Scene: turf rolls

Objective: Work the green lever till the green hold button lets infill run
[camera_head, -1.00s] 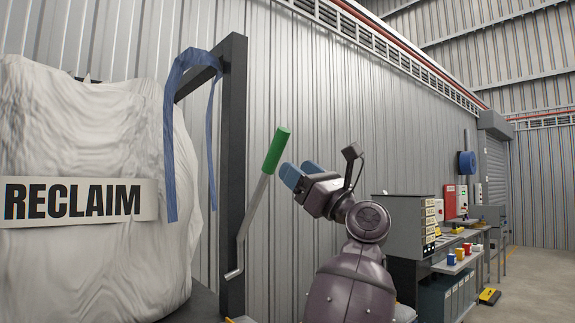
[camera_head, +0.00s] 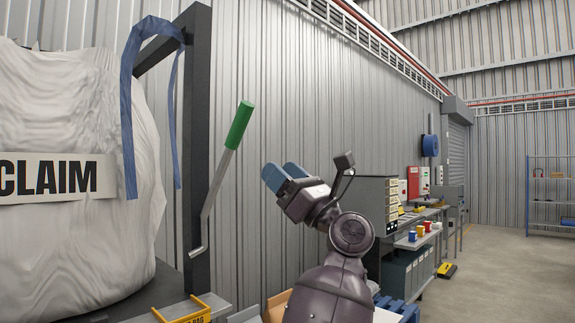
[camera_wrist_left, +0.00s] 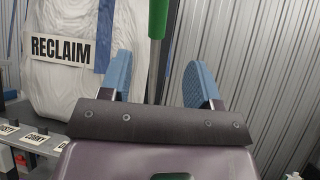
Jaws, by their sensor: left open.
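The lever has a green grip (camera_head: 239,125) on a bare metal shaft (camera_head: 218,188). It leans to the right, beside the black frame post. My left gripper (camera_head: 282,176) has blue fingertips and is open and empty. In the head view it is right of the lever and a little below the green grip, with a gap between. In the left wrist view the grip (camera_wrist_left: 158,18) and shaft show beyond the gap between the spread fingers (camera_wrist_left: 157,82); I see no contact. I cannot make out the green hold button. My right gripper is out of view.
A yellow-edged bin (camera_head: 187,310) sits below. A workbench (camera_head: 418,240) stands along the wall at right. Floor at far right is clear.

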